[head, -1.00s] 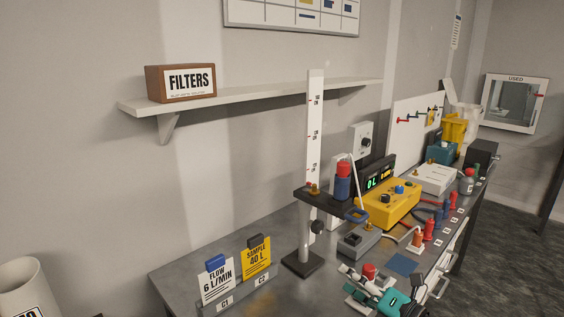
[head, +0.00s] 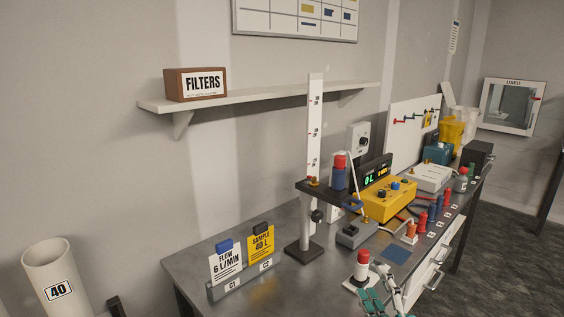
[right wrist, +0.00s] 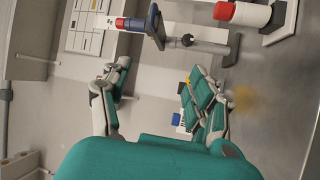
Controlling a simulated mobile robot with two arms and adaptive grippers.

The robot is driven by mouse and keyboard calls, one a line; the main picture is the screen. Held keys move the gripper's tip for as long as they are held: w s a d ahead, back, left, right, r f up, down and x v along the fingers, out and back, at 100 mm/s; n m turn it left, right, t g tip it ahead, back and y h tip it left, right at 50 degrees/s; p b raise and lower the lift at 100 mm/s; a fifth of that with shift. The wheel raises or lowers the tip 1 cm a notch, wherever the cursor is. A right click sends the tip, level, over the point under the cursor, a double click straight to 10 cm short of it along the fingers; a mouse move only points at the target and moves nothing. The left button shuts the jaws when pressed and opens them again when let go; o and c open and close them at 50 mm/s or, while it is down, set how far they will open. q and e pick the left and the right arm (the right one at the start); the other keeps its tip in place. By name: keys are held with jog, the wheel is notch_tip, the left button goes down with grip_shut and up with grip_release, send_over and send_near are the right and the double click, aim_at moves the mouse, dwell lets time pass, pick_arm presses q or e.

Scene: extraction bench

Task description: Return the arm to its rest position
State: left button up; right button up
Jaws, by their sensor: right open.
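My right gripper (head: 382,284) is at the bottom of the head view, over the front part of the bench. In the right wrist view its two green and grey fingers (right wrist: 158,82) are spread with nothing between them. A white cylinder with a red top (head: 362,266) stands on the bench close to the fingers. It also shows apart from them in the right wrist view (right wrist: 243,14). My left gripper is not in view.
A stand holds a red and blue cylinder (head: 339,174) on its black arm. A yellow device (head: 385,203) and a row of red and blue pieces (head: 431,213) lie behind. Card holders (head: 240,283) stand front left. A white tube (head: 50,270) is at far left.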

jog(key=s+d+f+m+g+h, duration=0.3)
jog(key=s+f+m+g+h, duration=0.1)
jog(key=s+f+m, duration=0.25)
jog(key=s+d+f+m+g+h, duration=0.3)
jog(key=s+f+m+g+h, duration=0.1)
jog(key=s+f+m, duration=0.3)
jog(key=s+a+f+m+g+y, duration=0.15)
jog(key=s+f+g, duration=0.25)
jog(key=s, duration=0.4)
jog(key=s+a+f+m+g+y, duration=0.1)
jog(key=s+a+f+g+y, duration=0.25)
jog(key=s, duration=0.55)
notch_tip(320, 180, down, 29)
jog(key=s+g+h, duration=0.1)
jog(key=s+g, duration=0.1)
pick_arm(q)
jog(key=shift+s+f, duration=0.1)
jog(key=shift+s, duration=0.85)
pick_arm(e)
jog(key=s+d+f+g, duration=0.1)
jog(key=s+d+f, duration=0.2)
jog(key=s+f, duration=1.1)
jog(key=shift+s+f+h, duration=0.3)
jog(key=shift+s+f, duration=0.1)
jog(key=shift+s, duration=0.45)
